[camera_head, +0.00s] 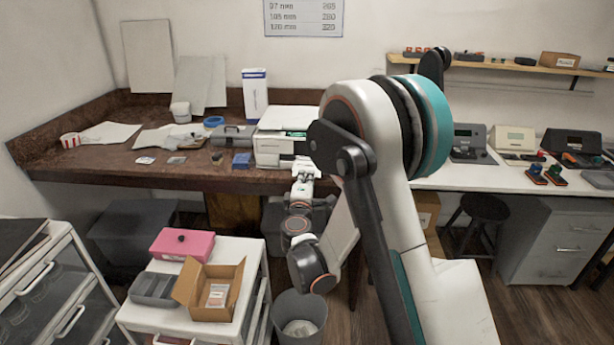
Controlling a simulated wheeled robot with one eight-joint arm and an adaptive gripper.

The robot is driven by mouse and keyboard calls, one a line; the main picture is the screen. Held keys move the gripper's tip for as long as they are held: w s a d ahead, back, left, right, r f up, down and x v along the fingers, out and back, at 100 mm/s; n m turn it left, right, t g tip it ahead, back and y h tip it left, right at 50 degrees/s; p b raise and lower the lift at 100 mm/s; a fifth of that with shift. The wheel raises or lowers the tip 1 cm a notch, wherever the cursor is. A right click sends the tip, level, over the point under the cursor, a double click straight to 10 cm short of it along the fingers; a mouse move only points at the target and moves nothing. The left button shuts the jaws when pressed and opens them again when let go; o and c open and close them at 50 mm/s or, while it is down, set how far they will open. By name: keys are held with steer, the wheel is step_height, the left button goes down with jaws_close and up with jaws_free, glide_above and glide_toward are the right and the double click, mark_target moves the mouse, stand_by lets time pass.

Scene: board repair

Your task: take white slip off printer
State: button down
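The printer (270,148) is a small off-white box at the right end of the brown workbench, partly covered by my arm. My gripper (303,170) is at the printer's front right, close to the bench's front edge. It is small and pale in this view, and its fingertips are not clear. I cannot tell whether it touches the printer or holds anything.
A tall white box (255,95) stands behind the printer and a grey toolbox (232,135) to its left. Below are a white cart (150,318) with an open cardboard box (210,290) and pink box (181,245), and a grey bin (300,318). My arm hides the middle.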

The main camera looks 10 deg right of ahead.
steer(key=s, duration=0.1)
steer(key=s+a+r, duration=0.1)
steer(key=s, duration=0.2)
steer(key=shift+s+a+r, duration=0.2)
steer(key=shift+s+r, duration=0.1)
steer(key=shift+r, duration=0.05)
